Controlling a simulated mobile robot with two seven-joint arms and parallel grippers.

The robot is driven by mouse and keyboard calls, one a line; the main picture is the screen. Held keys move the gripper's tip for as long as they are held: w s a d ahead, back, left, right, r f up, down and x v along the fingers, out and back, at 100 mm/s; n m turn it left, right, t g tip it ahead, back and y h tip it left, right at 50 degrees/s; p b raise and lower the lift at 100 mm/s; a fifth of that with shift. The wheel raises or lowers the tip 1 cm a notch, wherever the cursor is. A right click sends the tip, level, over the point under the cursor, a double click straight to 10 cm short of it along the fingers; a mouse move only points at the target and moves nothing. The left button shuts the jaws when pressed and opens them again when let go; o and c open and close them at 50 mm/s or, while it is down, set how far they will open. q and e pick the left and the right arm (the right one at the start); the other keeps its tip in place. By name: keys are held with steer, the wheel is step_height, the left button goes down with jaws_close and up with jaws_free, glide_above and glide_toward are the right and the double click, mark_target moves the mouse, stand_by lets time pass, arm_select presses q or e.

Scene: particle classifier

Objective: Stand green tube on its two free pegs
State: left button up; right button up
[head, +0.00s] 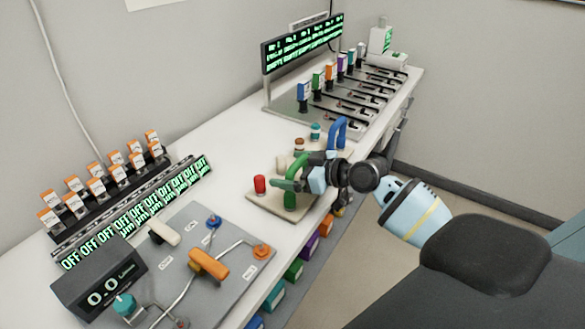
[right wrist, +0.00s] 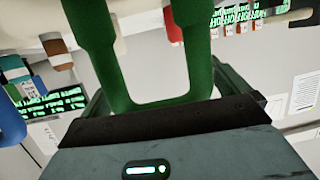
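The green tube (head: 290,201) is a U shape. In the right wrist view the green tube (right wrist: 160,108) has its crossbar close against my right gripper's palm and its two legs pointing away from the camera. My right gripper (head: 297,183) appears shut on it, over the beige pegboard (head: 266,207). The tube's legs reach down towards the board. The arm and fingers hide part of the tube, and I cannot tell whether its ends are around pegs or just above them. My left gripper is not in view.
A red-capped peg (head: 260,184) and a cream peg (head: 281,162) stand beside the tube. A blue tube (head: 338,131) stands farther back, near a teal-topped piece (head: 315,131). A grey valve panel (head: 196,285) lies in front. The white table between the displays is clear.

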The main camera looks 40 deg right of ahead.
arm_select(q)
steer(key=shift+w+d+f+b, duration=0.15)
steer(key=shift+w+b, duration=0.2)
steer(key=shift+b, duration=0.05)
arm_select(e)
steer(key=v, duration=0.7)
steer(key=shift+s+r, duration=0.15)
steer(key=shift+s, duration=0.2)
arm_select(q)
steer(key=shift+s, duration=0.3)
arm_select(e)
steer(key=shift+d, duration=0.15)
